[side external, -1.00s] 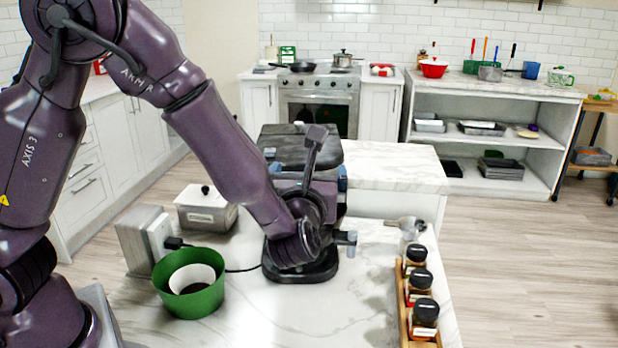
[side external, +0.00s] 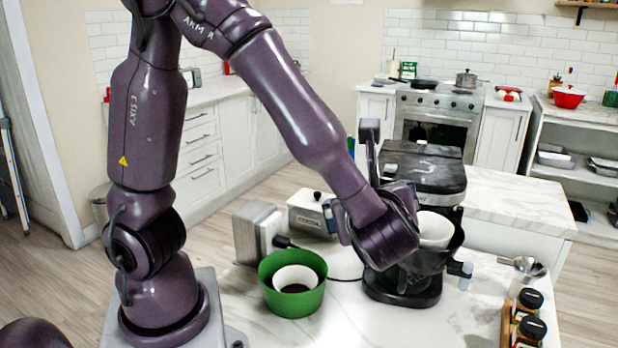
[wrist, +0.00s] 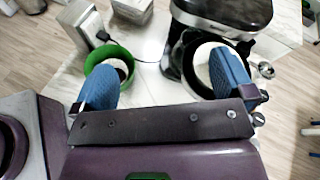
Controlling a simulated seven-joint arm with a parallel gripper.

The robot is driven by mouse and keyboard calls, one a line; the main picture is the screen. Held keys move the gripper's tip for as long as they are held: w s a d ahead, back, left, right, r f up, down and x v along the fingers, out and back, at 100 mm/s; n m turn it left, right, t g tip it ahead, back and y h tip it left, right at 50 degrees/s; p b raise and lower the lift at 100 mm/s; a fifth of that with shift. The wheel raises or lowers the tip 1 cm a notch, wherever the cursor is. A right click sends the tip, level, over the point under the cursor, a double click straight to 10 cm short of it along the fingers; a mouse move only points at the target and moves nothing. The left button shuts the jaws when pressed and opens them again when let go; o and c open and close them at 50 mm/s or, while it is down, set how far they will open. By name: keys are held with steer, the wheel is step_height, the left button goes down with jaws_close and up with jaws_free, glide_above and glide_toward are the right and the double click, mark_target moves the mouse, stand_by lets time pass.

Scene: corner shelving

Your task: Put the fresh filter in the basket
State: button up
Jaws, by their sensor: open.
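A white paper filter (side external: 435,228) sits inside the black basket (side external: 455,252) at the front of the coffee machine (side external: 425,165). In the wrist view, the white filter (wrist: 204,62) shows within the basket's dark rim, partly behind my right finger. My gripper (wrist: 165,82) is open and empty, its two blue fingers wide apart. In the side view my gripper (side external: 405,188) is above and beside the basket, with its fingers partly hidden. A green bowl (side external: 293,300) left of the machine holds another white filter (side external: 295,275) with a dark inside.
A metal scoop (side external: 528,266) and a wooden rack of jars (side external: 510,325) lie along the counter's right side. The marble front between bowl and rack is clear.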

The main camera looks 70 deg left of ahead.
steer(key=s+a+r+n+g+h, duration=0.1)
steer(key=s+a+n+g+h, duration=0.3)
steer(key=s+n+h, duration=0.55)
steer(key=r+n+t+h, duration=0.1)
steer(key=n, duration=0.2)
steer(key=d+r+n+t+h, duration=0.1)
steer(key=n, duration=0.2)
steer(key=s+d+r+n+t+h, duration=0.1)
steer(key=r+n+t, duration=0.1)
steer(key=n, duration=0.1)
steer(key=shift+d+r+n+h, duration=0.1)
steer(key=shift+d+n+h, duration=0.15)
steer(key=shift+h, duration=0.1)
